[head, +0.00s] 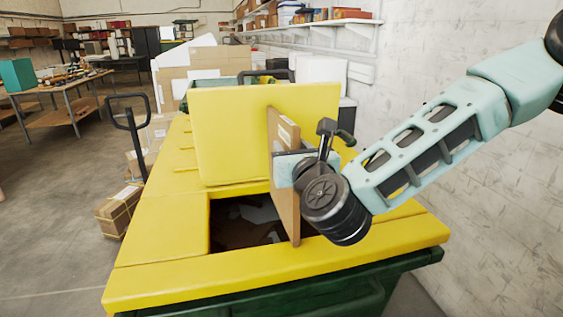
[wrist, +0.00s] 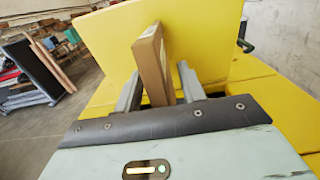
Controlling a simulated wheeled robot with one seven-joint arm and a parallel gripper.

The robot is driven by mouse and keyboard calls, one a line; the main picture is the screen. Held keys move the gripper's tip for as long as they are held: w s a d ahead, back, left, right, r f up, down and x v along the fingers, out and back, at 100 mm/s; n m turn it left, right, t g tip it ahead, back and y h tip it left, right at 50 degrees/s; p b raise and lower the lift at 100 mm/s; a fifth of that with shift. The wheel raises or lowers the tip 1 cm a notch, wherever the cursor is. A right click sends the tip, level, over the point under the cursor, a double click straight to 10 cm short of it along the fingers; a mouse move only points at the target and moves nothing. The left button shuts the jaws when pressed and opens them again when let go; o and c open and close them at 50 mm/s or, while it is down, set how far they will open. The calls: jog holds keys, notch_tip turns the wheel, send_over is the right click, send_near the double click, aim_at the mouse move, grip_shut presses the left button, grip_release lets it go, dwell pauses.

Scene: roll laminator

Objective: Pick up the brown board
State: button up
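The brown board (head: 284,190) is a thin upright panel with a pale label near its top. In the head view it stands on edge, slightly tilted, at the right side of the opening in the yellow-topped bin (head: 160,262), with its lower end at the opening's front. My gripper (head: 291,165) is at its right face, and the board hides part of the fingers. In the wrist view the board (wrist: 150,62) stands between the two fingers of my gripper (wrist: 160,72). A gap shows beside the right finger; the left finger is close to the board or touching it.
A raised yellow lid panel (head: 230,135) stands behind the opening. Dark scraps lie inside the opening. A white wall (head: 450,170) runs along the right. Cardboard boxes (head: 118,208) and a black cart handle (head: 130,125) stand at the left, with bare floor beyond.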

jog(key=shift+x, duration=1)
grip_shut()
jog(key=shift+r, duration=0.1)
jog(key=shift+s+d, duration=0.1)
